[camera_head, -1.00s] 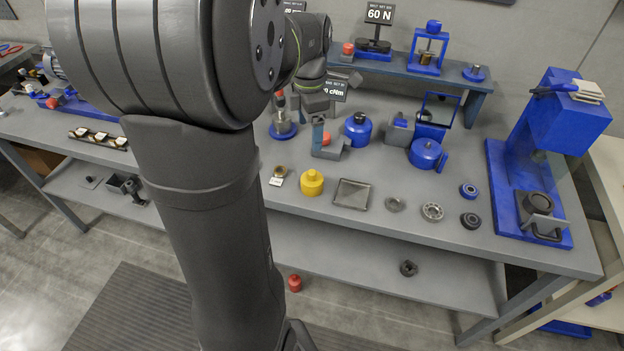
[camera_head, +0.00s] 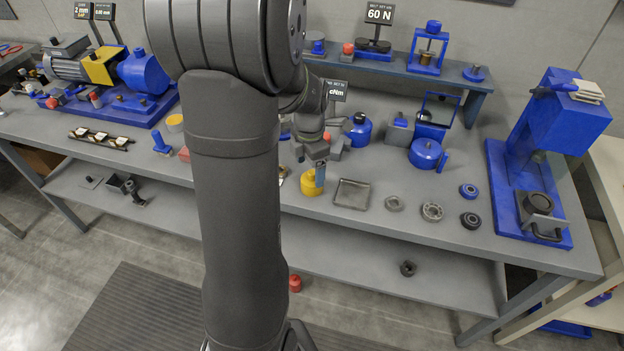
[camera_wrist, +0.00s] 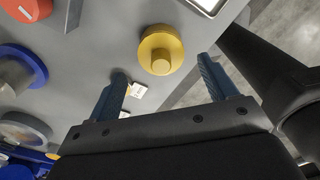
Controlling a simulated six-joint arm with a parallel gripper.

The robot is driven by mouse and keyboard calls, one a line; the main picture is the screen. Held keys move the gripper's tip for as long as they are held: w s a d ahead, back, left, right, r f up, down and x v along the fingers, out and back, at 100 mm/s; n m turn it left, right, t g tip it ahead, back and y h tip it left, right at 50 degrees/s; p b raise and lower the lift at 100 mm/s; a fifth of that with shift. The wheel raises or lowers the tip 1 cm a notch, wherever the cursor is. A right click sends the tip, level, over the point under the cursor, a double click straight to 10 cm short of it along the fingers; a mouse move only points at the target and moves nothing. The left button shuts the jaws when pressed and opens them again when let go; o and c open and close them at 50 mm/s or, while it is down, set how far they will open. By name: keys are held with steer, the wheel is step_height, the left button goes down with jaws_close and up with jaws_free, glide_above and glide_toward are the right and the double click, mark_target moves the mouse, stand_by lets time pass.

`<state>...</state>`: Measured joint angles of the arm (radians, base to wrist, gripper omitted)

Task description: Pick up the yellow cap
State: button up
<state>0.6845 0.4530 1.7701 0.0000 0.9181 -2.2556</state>
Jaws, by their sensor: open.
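The yellow cap (camera_head: 311,184) stands upright on the grey bench near its front edge. In the wrist view the yellow cap (camera_wrist: 161,49) shows from above as a round, stepped piece, just beyond the fingertips and between their lines. My gripper (camera_wrist: 160,68) is open, with its two blue fingers spread apart and nothing between them.
A square metal tray (camera_head: 352,194) lies right of the cap, then several bearings and rings. In the wrist view a small white tag (camera_wrist: 138,90) lies beside the left finger. Blue canisters (camera_head: 358,130) stand behind. The bench's front edge is close.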

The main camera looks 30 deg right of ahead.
mark_target(310, 173)
step_height(310, 173, down, 5)
steer(key=shift+s+a+f, duration=0.1)
stand_by(0.3)
steer(key=c, duration=1.1)
